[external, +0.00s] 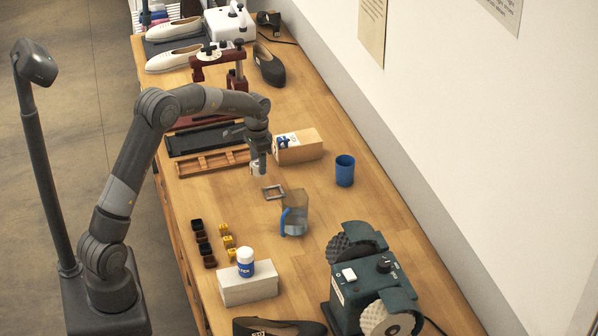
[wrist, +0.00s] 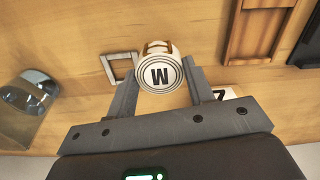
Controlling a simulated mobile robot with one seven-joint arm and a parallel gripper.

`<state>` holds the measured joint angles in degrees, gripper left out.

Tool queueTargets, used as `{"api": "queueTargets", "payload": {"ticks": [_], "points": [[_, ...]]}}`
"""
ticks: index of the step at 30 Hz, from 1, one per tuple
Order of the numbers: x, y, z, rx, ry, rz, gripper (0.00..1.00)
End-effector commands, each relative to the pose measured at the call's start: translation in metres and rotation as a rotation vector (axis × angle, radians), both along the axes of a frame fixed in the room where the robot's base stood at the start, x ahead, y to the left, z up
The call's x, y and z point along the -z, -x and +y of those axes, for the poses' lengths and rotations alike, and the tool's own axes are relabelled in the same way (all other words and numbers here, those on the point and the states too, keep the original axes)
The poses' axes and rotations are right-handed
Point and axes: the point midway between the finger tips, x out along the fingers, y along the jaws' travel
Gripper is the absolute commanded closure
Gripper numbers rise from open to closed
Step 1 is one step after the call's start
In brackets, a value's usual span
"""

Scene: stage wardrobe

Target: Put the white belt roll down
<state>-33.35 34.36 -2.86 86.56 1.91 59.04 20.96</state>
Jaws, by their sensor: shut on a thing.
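The white belt roll (wrist: 160,75) has a dark W inside rings on its end face, with a tan part at its far side. My gripper (wrist: 163,72) is shut on it, one finger on each side. In the external view my gripper (external: 258,162) points down over the bench, with the pale roll (external: 257,169) small at its tip. The roll is beside the right end of the wooden tray. I cannot tell whether the roll touches the bench top.
A grey square frame (external: 273,192) lies close by on the bench (external: 330,215). The wooden tray (external: 213,162), a tan box (external: 302,148), a blue cup (external: 345,171) and a clear jug (external: 294,213) stand around it. A green machine (external: 372,278) is at the near right.

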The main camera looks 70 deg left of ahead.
Motion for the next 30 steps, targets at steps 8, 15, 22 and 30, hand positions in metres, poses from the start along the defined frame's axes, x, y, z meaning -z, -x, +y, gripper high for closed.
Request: {"api": "queueTargets", "payload": {"ticks": [8,15,22,30], "points": [[0.033,0.0,0.0,0.001,0.002,0.004,0.77],[0.04,0.0,0.0,0.001,0.0,0.0,0.77],[0.043,0.0,0.0,0.001,0.0,0.0,0.5],[0.043,0.0,0.0,0.001,0.0,0.0,0.3]]}}
